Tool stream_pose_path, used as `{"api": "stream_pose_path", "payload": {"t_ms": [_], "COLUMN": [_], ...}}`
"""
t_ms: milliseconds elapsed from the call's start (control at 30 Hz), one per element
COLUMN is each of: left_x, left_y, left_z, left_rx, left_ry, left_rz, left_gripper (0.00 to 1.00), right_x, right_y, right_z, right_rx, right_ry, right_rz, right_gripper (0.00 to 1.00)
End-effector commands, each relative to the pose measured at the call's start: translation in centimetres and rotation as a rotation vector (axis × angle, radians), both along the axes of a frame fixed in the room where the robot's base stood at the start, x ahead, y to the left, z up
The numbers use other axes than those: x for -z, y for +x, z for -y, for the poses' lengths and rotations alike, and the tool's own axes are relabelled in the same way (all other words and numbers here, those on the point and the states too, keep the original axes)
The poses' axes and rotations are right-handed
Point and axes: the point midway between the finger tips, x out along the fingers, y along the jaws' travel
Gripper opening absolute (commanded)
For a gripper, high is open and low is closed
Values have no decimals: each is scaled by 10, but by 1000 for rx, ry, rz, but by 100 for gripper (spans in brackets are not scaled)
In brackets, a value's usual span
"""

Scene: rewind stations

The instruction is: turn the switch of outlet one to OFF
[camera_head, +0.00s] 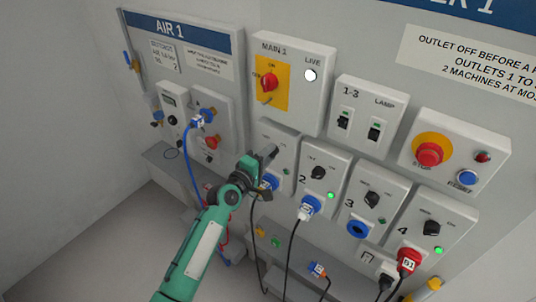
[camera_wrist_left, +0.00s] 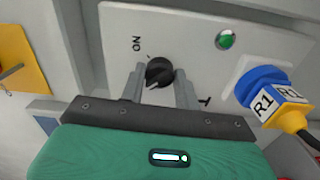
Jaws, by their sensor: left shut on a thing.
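Outlet one's panel (camera_head: 284,133) is the white box left of outlet 2. No OFF label shows there. A green lamp (camera_wrist_left: 226,39) is beside the knob. My right gripper is not in view.
A blue socket with a plug tagged R1 (camera_wrist_left: 268,102) is close beside the fingers. Outlet 2 (camera_head: 317,172), outlet 3 (camera_head: 371,199) and outlet 4 (camera_head: 431,228) stand to the right. The MAIN 1 box (camera_head: 288,60) is above. Cables hang below the outlets.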

Motion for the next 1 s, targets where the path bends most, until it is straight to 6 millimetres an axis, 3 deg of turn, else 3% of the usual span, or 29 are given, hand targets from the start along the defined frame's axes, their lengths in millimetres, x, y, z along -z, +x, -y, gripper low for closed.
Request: {"api": "stream_pose_path", "payload": {"t_ms": [700,733,833,1000], "left_x": [0,0,0,0], "left_y": [0,0,0,0], "left_z": [0,0,0,0], "left_rx": [-1,-1,-1,0], "left_ry": [-63,-63,-63,-62], "left_rz": [-47,-47,-47,-45], "left_gripper": [9,34,53,54], "right_x": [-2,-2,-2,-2], "right_y": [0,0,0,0], "right_z": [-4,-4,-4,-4], "right_rx": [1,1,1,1], "right_ry": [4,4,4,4], "right_rz": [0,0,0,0], "right_gripper": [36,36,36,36]}}
